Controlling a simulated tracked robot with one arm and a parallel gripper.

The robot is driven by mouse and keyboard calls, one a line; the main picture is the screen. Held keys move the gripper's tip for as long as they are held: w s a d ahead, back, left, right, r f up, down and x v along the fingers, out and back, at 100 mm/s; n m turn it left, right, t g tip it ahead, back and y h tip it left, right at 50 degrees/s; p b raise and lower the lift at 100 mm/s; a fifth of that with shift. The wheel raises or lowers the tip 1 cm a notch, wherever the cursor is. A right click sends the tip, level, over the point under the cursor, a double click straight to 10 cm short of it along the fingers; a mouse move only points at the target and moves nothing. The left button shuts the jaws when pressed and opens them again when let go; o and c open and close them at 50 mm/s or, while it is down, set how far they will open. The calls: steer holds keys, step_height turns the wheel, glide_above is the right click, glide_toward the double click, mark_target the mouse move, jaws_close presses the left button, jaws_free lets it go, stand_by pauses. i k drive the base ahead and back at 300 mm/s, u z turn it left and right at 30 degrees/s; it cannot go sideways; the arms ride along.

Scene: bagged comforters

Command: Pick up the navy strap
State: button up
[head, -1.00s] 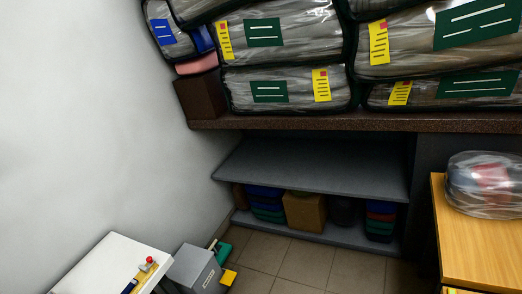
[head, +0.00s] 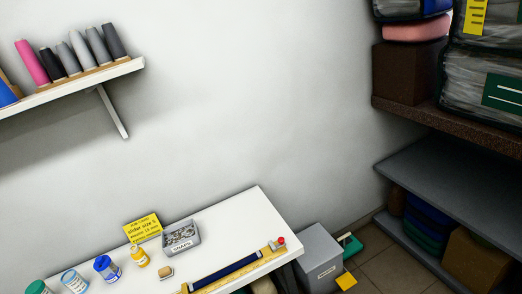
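A long navy strip, which looks like the navy strap (head: 226,271), lies on the white table (head: 236,218) at the bottom of the view. It lies slanted along a yellow ruler-like strip (head: 265,257), near the table's front edge. Its lower left end is close to the picture's bottom edge. My gripper is not in view.
A grey box of small parts (head: 181,238), a yellow note (head: 143,228), a yellow bottle (head: 139,256) and a blue-lidded jar (head: 107,268) stand left of the strap. A grey bin (head: 319,260) stands right of the table. A wall shelf (head: 80,84) holds several thread cones.

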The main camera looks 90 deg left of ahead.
mark_target(214, 276)
steer(key=u, duration=1.7)
steer(key=k, duration=0.85)
steer(key=u, duration=0.65)
steer(key=i, duration=1)
steer(key=z, duration=0.1)
